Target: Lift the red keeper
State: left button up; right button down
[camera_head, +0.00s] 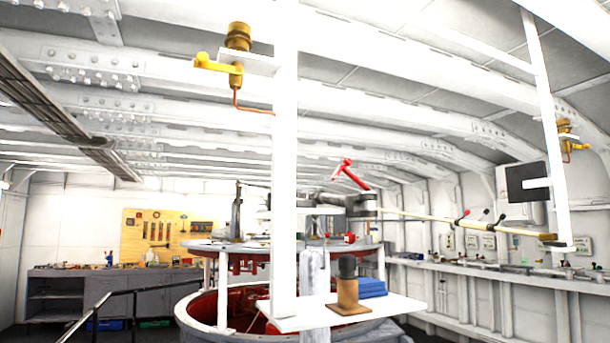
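A red keeper (351,174), a small bent red bar with a knob at its upper end, shows near the middle of the view. It tilts up to the left, above a grey clamp-like block (361,204) on a horizontal grey bar. Its lower end comes close to the block; I cannot tell whether they touch. A long pale pole (445,221) with a brass-coloured end runs right from beside the block. I see neither of my grippers clearly in this view.
A white upright post (285,160) stands left of the keeper. A white shelf (395,308) below carries a brown block with a dark cap (348,285) and a blue block (372,288). A brass valve with a yellow handle (222,66) sits upper left. Open space lies above the keeper.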

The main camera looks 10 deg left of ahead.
aim_at(347, 161)
jog(key=i+l+u, duration=0.2)
jog(key=u, duration=0.2)
jog(key=i+l+u, duration=0.1)
jog(key=l+u, duration=0.65)
jog(key=l, duration=0.15)
jog(key=i, duration=0.05)
